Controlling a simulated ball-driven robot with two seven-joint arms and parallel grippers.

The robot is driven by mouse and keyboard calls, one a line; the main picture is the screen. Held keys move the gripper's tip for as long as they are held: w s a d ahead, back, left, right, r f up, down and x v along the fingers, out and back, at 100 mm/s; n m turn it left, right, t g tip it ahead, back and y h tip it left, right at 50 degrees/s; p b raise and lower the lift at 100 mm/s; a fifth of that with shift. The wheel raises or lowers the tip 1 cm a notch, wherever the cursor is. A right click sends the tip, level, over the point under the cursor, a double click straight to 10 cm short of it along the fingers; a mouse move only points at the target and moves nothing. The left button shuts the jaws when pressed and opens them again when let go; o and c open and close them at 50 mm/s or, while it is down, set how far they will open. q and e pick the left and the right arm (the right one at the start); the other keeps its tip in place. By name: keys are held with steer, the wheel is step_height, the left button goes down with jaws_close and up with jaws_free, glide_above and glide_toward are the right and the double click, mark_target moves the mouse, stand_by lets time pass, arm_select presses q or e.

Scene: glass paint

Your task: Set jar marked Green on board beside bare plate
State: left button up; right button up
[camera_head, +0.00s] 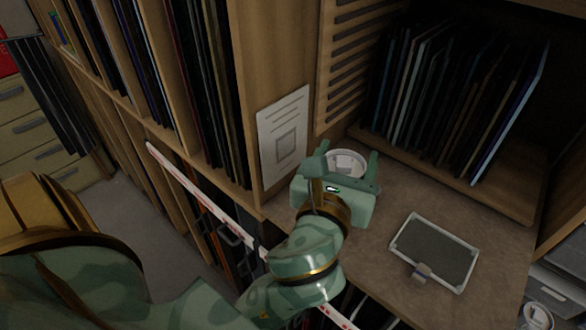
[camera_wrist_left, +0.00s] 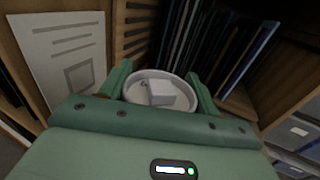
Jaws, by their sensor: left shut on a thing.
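My left gripper (camera_head: 345,168) is shut on a round jar with a white lid (camera_head: 346,161), above or on the brown board (camera_head: 390,200). In the left wrist view the jar (camera_wrist_left: 160,88) sits between the two green fingers (camera_wrist_left: 160,92). Its label is hidden, and I cannot tell whether its base touches the board. The bare plate (camera_head: 434,252), dark with a pale frame, lies on the board to the right of the gripper. A small clip or tag (camera_head: 419,271) is at its near edge. My right gripper is not in view.
Upright glass sheets (camera_head: 450,95) stand in a rack behind the board. A printed sheet (camera_head: 283,135) is on the wooden post at left. Another white-lidded jar (camera_head: 537,316) is at the lower right. The board is clear between gripper and plate.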

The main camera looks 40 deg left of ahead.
arm_select(q)
steer(key=shift+a+f, duration=0.1)
steer(key=shift+a, duration=0.05)
steer(key=shift+w+f, duration=0.1)
steer(key=w+a+f, duration=0.3)
steer(key=f, duration=0.1)
steer(key=w+a+f+b, duration=0.1)
steer(key=w+a+f, duration=0.2)
steer(key=f, duration=0.1)
steer(key=w+a+f, duration=0.3)
steer(key=a+f, duration=0.1)
steer(key=f, duration=0.1)
steer(key=shift+w+b, duration=0.1)
steer(key=shift+b, duration=0.25)
steer(key=shift+d+r, duration=0.15)
steer(key=shift+d, duration=0.05)
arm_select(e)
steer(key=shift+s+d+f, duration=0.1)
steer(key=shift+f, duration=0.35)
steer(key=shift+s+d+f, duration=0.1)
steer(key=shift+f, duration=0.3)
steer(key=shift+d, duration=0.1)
